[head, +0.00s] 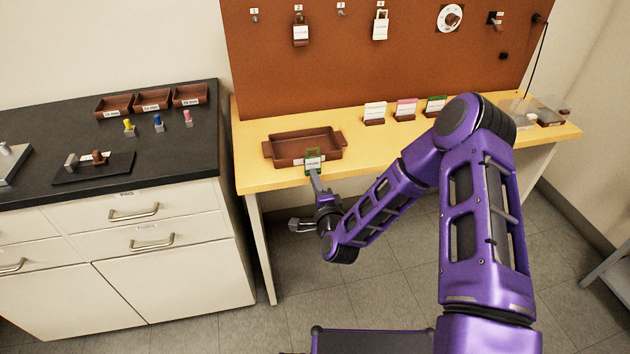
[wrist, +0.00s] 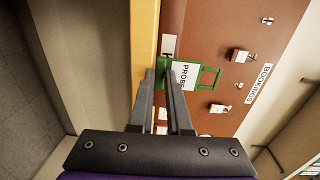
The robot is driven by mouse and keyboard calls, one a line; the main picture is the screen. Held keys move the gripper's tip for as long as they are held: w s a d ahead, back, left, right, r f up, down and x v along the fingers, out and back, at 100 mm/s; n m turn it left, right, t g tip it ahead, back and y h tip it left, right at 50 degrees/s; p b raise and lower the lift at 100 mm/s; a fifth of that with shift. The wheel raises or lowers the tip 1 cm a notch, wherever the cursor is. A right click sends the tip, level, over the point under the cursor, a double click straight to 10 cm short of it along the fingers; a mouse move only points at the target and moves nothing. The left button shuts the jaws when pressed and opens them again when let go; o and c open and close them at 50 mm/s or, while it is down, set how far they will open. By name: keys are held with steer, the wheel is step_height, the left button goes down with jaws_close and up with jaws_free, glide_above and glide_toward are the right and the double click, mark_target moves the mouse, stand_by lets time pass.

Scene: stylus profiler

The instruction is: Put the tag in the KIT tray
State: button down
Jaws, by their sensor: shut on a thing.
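My gripper (head: 316,180) is shut on a green-framed tag (head: 313,157) with a white face. The brown open tray (head: 290,153) sits on the yellow bench and looks empty. In the head view the tag overlaps the tray's front wall, and I cannot tell whether they touch. A white label on that wall is partly covered by the tag, so its text is unreadable.
A brown board (head: 350,70) with hanging locks rises behind. A black-topped cabinet (head: 200,145) stands left, with small bins.

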steer(key=shift+f, duration=0.1)
steer(key=shift+f, duration=0.15)
steer(key=c, duration=0.9)
jaws_free()
steer(key=shift+o, duration=0.2)
